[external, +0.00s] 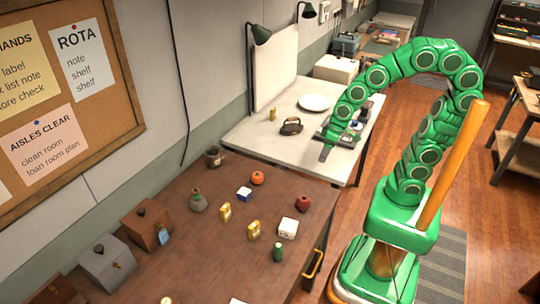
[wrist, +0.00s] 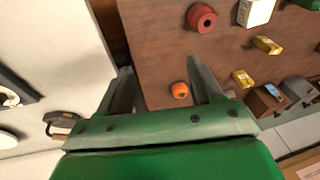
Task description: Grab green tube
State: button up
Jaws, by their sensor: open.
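The green tube (external: 278,252) stands upright on the brown table, near its right edge, just in front of a white box (external: 288,228). In the wrist view a green thing at the top right edge, beside the white box, looks like the same tube (wrist: 308,4), cut off by the frame. My gripper (external: 325,152) hangs over the gap between the white table and the brown table, well beyond the tube. In the wrist view my gripper (wrist: 160,75) has its two fingers apart with nothing held between them.
Lidded boxes (external: 105,262) stand along the wall. The white table (external: 255,135) holds a plate (external: 314,102) and an iron-like item (external: 290,126).

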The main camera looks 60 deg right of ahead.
jog(key=w+a+f+t+y, duration=0.1)
jog(key=w+a+f, duration=0.15)
jog(key=a, duration=0.35)
jog(key=w+a+f+t, duration=0.1)
jog(key=w+a, duration=0.3)
jog(key=a, duration=0.3)
jog(key=n+t+y, duration=0.1)
jog(key=n+t, duration=0.2)
jog(key=t, duration=0.5)
send_over(273, 258)
jog(key=d, duration=0.2)
jog(key=f, duration=0.8)
jog(key=shift+w, duration=0.35)
jog(key=shift+t, duration=0.4)
jog(key=s+f, duration=0.4)
jog(key=s, duration=0.1)
jog(key=shift+a+f, duration=0.25)
jog(key=shift+f, duration=0.1)
jog(key=shift+x, duration=2.45)
jog(key=shift+f, duration=0.1)
jog(key=c, duration=0.8)
